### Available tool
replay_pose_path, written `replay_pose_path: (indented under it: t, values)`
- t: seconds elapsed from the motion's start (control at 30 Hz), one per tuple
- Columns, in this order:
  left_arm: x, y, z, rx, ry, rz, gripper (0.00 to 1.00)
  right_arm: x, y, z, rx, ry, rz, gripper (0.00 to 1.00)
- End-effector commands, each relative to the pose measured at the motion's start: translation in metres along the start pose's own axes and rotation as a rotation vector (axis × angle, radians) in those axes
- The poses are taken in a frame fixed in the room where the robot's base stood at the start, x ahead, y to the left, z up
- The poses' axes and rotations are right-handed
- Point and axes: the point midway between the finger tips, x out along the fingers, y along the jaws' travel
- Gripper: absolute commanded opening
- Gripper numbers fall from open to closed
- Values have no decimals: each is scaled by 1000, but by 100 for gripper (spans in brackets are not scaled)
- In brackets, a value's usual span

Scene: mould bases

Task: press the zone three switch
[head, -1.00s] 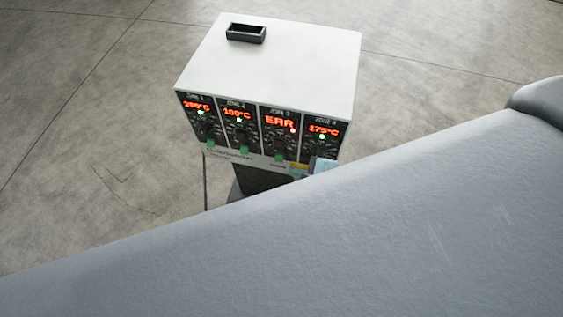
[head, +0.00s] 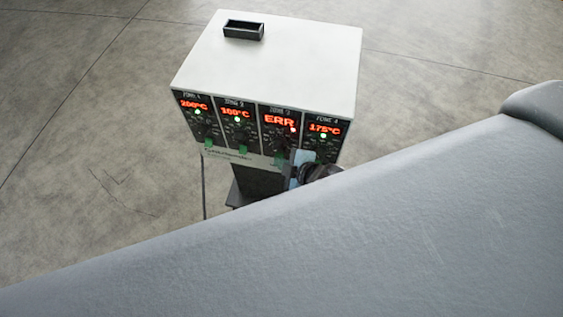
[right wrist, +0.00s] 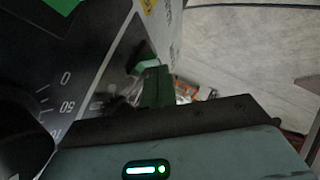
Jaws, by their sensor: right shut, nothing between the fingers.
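The white controller box (head: 275,55) has a row of zone panels on its front. The zone three panel (head: 279,128) reads ERR in red with a red light. The green zone three switch (head: 279,160) is at that panel's lower edge. My right gripper (head: 296,166) is shut and empty, close to the right of this switch; I cannot tell whether they touch. In the right wrist view, green parts (right wrist: 143,58) show just beyond the gripper's dark edge, beside a dial scale. My left gripper is not in view.
The other panels show 200, 100 and 175 °C with green lights. A small black open tray (head: 244,29) sits on top of the box. My grey arm covers the lower right of the head view. The concrete floor (head: 90,120) around is clear.

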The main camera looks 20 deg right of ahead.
Motion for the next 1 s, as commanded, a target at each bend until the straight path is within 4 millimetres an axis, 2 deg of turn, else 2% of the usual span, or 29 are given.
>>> replay_pose_path:
  t: [0.23, 0.4, 1.0]
  values:
    - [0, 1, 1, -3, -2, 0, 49, 1, -1, 1, -5, -1, 5, 0]
    - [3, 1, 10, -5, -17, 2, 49, 6, -6, 8, -53, -5, 54, 0]
    - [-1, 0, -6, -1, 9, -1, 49, 0, 4, 0, -53, 0, 55, 0]
